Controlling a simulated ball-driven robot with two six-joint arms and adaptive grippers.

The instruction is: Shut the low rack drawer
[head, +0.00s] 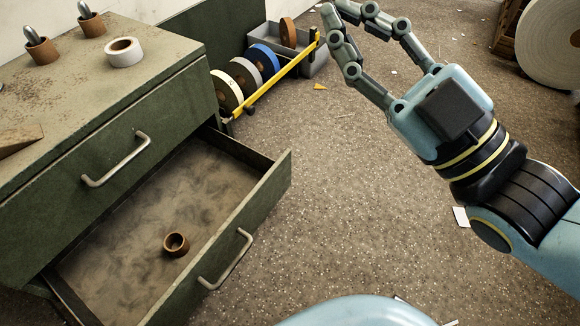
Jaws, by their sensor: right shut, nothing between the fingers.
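The low drawer (272,196) of the green rack (186,104) stands pulled out to the right over the floor. Its metal bar handle (228,261) is on its front panel. A small brown ring-shaped piece (176,243) lies on the dusty drawer bottom. The upper drawer, with its own handle (118,161), is shut. My right gripper (325,22) is at the top of the head view, shut and empty, its fingers pointing up and left. It is apart from the low drawer, beyond and to the right of it. My left gripper is not in view.
A white tape roll (124,51) and two brown cups with tools stand on the rack top. Beyond the rack, several coloured rolls (263,60) sit behind a yellow bar (268,82). A large white roll (549,42) is at the right. The speckled floor (340,210) right of the drawer is mostly clear.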

